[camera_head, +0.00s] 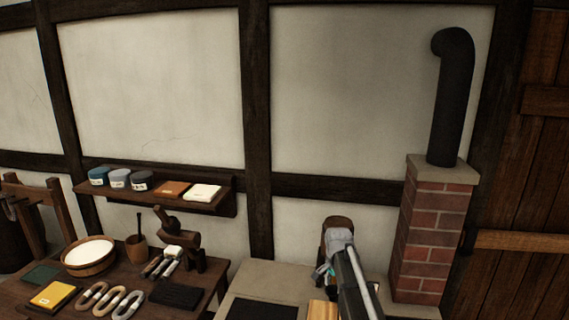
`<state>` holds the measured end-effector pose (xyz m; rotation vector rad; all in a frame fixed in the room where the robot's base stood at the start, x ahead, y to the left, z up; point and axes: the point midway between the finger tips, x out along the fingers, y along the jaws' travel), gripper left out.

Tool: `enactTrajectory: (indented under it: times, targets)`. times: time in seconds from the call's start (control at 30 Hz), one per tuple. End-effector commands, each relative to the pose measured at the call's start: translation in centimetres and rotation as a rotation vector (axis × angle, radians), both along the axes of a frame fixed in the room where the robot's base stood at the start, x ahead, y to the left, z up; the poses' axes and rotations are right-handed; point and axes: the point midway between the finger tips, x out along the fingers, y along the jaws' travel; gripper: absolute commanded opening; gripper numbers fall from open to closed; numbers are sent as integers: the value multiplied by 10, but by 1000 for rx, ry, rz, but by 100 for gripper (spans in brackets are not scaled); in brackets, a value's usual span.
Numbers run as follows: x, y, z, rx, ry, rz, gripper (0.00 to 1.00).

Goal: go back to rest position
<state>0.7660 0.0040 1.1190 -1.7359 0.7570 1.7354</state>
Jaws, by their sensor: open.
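My arm (352,282) reaches up from the bottom edge, right of the middle, in front of the stone-topped counter (262,277). My gripper (323,271) shows only in small part beside the grey upper joint of the arm. It is open, and I see nothing held in it. Its fingertips are hard to make out at this size.
A brown rounded wooden thing (335,222) stands behind the arm. The wooden table (205,281) at left holds a bowl (88,257), rope coils (110,300) and a yellow book (52,296). A brick pillar (430,235) with a black stovepipe (452,95) stands at right.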

Motion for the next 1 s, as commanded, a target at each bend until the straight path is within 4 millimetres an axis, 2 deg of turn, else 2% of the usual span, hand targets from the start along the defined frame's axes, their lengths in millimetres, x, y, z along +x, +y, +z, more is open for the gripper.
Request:
enactTrajectory:
  times: [0.03,0.17,0.27,0.5,0.6,0.7,0.8,1.0]
  targets:
    - [-14,0,-7,0,0,28,59]
    - [-41,-1,-17,0,0,120,59]
    - [-70,-2,-29,0,0,214,59]
    - [-162,-4,-64,-1,1,533,59]
    - [-193,-5,-75,-1,1,651,59]
    - [-214,-5,-82,-1,1,740,59]
    - [-226,-5,-85,-1,1,795,59]
    - [-229,-5,-85,-1,1,826,59]
